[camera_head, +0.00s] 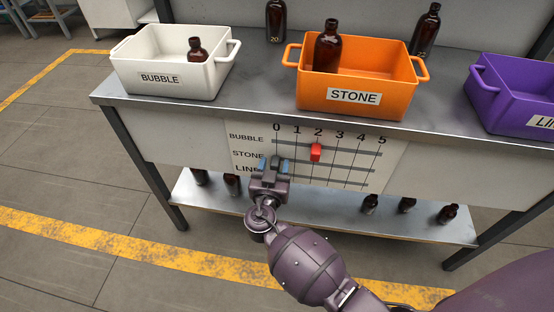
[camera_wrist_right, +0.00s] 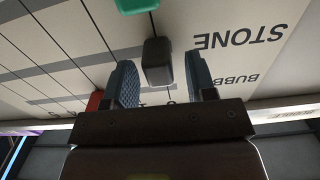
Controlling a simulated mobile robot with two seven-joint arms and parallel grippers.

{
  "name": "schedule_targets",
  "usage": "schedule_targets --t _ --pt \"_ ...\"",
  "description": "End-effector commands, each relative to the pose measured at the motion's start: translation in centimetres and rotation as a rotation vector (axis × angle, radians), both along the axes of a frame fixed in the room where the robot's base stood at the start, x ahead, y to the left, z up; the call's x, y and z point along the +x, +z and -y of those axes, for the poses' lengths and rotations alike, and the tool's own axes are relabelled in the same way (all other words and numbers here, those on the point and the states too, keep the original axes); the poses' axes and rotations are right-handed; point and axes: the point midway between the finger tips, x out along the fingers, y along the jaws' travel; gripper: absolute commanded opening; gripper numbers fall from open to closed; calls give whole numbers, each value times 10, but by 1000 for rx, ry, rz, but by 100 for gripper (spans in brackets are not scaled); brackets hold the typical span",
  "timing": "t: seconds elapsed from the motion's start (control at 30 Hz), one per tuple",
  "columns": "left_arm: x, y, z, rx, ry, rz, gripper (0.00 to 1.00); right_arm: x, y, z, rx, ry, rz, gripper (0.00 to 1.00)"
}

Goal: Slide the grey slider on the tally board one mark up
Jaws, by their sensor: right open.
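The white tally board (camera_head: 350,172) hangs on the bench front, with rows BUBBLE, STONE and a third label partly hidden, and marks 0 to 5. The grey slider (camera_wrist_right: 157,62) is on the STONE row, at the low-number end; its exact mark is hard to read. In the head view my right gripper largely hides it. My right gripper (camera_head: 273,166) is open at the board. In the right wrist view its blue fingertips (camera_wrist_right: 163,82) stand on either side of the grey slider, with gaps visible. My left gripper is not in view.
A red slider (camera_head: 316,152) sits near mark 2 on the BUBBLE row. A green slider (camera_wrist_right: 137,5) is on the third row. White (camera_head: 170,92), orange (camera_head: 355,98) and purple (camera_head: 515,104) bins stand on the bench above. Several amber bottles are on the lower shelf (camera_head: 330,220).

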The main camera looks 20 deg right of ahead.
Motion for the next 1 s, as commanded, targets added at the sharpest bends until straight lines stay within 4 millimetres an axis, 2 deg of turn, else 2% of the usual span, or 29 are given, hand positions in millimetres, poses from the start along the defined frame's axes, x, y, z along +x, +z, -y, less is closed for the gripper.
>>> schedule_targets --t 0.4,0.47,0.73,0.9,1.0 --pt "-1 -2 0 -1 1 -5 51 -1 0 -1 0 0 0 51" --pt "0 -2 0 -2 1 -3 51 -1 0 -1 0 0 0 43" --pt "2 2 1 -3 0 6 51 -1 0 -1 0 0 0 2" --pt "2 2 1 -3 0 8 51 -1 0 -1 0 0 0 0" --pt "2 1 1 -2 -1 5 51 -5 -2 6 0 -2 -1 0"
